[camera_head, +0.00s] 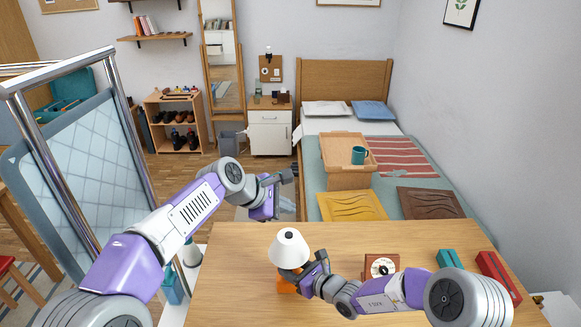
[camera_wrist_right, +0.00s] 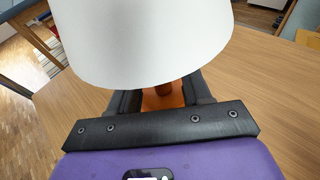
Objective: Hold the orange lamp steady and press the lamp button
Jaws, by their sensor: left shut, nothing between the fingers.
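The orange lamp (camera_head: 285,283) stands near the front of the wooden table, with its white shade (camera_head: 289,248) on top. The shade fills much of the right wrist view (camera_wrist_right: 150,40), and a bit of the orange lamp body (camera_wrist_right: 163,98) shows below it. My right gripper (camera_head: 299,277) is at the lamp, its fingers on either side of the body under the shade. The shade hides the fingertips, so I cannot tell whether they grip. My left gripper (camera_head: 287,179) is shut and empty, raised beyond the table's far edge, away from the lamp. I cannot make out a lamp button.
On the table (camera_head: 228,262), a wooden box with a round dial (camera_head: 381,267) stands right of the lamp. A teal item (camera_head: 449,259) and a red case (camera_head: 497,277) lie further right. A bed (camera_head: 413,172) is behind the table. A metal-framed panel (camera_head: 85,150) stands left.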

